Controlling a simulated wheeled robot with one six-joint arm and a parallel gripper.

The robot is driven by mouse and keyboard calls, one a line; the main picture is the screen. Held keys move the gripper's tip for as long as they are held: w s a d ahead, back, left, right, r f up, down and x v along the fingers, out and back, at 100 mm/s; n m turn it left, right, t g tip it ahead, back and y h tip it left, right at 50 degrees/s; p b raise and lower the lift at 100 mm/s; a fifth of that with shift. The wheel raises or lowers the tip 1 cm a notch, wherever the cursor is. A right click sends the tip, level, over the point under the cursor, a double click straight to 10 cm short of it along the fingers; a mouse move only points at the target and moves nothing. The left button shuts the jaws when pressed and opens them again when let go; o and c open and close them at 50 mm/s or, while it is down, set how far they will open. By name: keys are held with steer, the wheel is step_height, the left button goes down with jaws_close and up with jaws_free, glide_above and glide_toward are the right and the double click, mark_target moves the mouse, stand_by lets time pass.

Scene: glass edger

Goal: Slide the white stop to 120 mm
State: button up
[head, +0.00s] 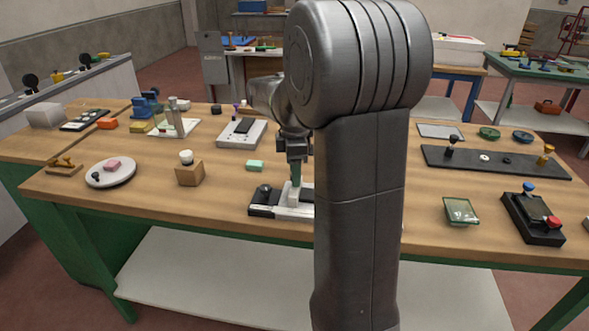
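The scale's marks are too small to read. My arm hides the right part of the base.
A wooden block with a white knob (189,173) and a round plate (111,172) stand to the left.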

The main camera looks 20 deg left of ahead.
step_height(320, 180, up, 14)
steer(key=p, duration=0.1)
stand_by(0.5)
steer(key=shift+f, duration=0.2)
step_height(320, 180, down, 14)
steer(key=shift+b, duration=0.6)
steer(key=shift+s+a+r, duration=0.1)
steer(key=shift+a+r, duration=0.05)
steer(key=shift+a, duration=0.2)
steer(key=shift+d+r, duration=0.1)
